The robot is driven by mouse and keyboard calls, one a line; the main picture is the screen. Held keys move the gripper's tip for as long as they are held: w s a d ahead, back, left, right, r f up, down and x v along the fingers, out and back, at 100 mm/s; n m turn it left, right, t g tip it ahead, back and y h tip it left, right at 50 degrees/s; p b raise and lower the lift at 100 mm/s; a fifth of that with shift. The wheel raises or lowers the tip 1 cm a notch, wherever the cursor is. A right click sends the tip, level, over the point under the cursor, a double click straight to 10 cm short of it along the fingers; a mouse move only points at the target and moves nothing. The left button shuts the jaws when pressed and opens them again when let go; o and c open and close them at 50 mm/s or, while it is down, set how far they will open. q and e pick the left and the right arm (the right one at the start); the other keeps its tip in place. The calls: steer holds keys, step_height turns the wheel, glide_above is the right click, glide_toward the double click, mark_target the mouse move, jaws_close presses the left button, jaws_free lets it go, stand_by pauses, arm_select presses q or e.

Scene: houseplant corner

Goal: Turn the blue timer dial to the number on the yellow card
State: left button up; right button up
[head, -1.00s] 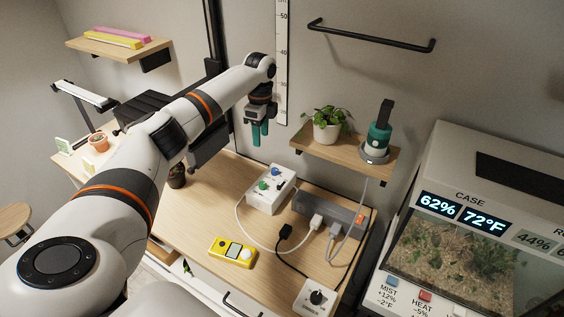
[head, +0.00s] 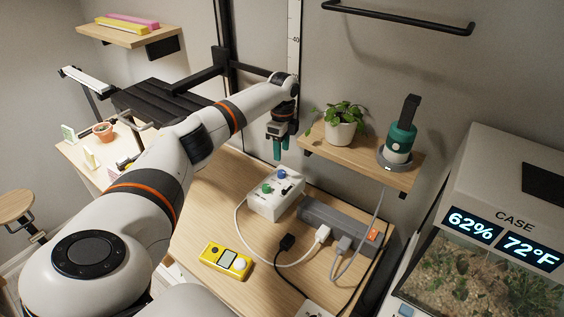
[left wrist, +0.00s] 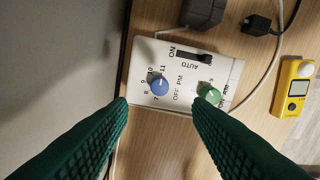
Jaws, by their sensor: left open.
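The blue timer dial (head: 282,174) is on a white timer box (head: 262,207) on the desk. In the left wrist view the blue dial (left wrist: 159,86) has numbers from 7 to 11 around it; I cannot clearly read its setting. A green dial (left wrist: 209,95) is beside it. My left gripper (head: 283,148) is open and empty above the box; in the left wrist view its green fingers (left wrist: 159,105) are on either side of the blue dial, apart from it. A small pale yellow card (head: 90,159) stands on the left table; its number is too small to read. My right gripper is out of view.
A grey power strip (head: 340,223) with plugs and cables lies right of the box. A yellow meter (head: 226,261) lies in front. A shelf (head: 360,170) with a plant (head: 343,123) and a green-topped device (head: 400,140) hangs behind. A glass case (head: 500,255) stands at right.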

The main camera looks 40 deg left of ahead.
mark_target(281, 172)
arm_select(q)
step_height(281, 172, down, 8)
steer(key=shift+s+f+p, duration=0.1)
steer(key=shift+s+p, duration=0.05)
steer(key=shift+p, duration=0.3)
steer(key=shift+c, duration=0.3)
steer(key=c, duration=0.9)
